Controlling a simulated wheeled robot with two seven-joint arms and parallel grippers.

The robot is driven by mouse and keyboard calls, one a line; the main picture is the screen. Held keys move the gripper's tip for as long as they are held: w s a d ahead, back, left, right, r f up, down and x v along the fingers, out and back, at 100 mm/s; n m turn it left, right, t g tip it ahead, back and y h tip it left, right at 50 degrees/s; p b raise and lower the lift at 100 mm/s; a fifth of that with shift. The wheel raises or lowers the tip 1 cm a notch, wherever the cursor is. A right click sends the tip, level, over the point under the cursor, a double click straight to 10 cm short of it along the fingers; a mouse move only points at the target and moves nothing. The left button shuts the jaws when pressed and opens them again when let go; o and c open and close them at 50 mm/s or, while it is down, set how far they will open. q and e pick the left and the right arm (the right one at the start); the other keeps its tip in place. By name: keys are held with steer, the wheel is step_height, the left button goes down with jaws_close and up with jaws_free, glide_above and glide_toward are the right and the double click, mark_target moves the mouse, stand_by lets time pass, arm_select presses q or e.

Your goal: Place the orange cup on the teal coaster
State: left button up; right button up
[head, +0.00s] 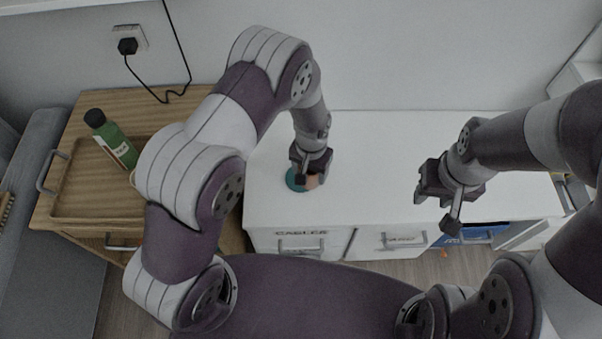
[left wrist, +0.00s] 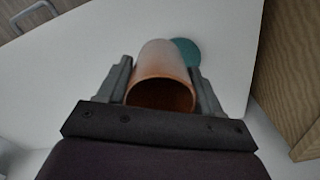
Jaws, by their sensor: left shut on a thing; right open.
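The orange cup (left wrist: 160,75) is between the two fingers of my left gripper (left wrist: 162,85), which is shut on it. In the head view the cup (head: 313,182) shows only as a small patch below my left gripper (head: 311,168). The teal coaster (head: 294,180) lies on the white desk, partly hidden by the gripper and cup. In the left wrist view the coaster (left wrist: 188,52) shows just beyond the cup's far end, to the right. I cannot tell whether cup and coaster touch. My right gripper (head: 434,205) is open and empty over the desk's right part.
The white desk top (head: 380,150) is clear between my grippers. Its front has drawers with handles (head: 300,245). At the left a wooden cabinet carries a tray (head: 75,190) and a green bottle (head: 112,140). A black plug and cable (head: 128,46) are on the wall.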

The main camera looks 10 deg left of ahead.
arm_select(q)
steer(key=w+a+f, duration=0.2)
steer(key=w, duration=0.1)
steer(key=w+a+f+b, duration=0.1)
steer(key=w, duration=0.1)
steer(key=shift+f, duration=0.3)
steer(key=shift+w+a+f, duration=0.1)
steer(key=shift+a+f, duration=0.1)
step_height(320, 180, down, 4)
steer(key=shift+r+b, duration=0.1)
steer(key=shift+b, duration=0.45)
steer(key=shift+r, duration=0.1)
steer(key=shift+f, duration=0.25)
steer(key=o, duration=1.2)
steer(key=shift+r, duration=0.1)
steer(key=shift+c, duration=0.2)
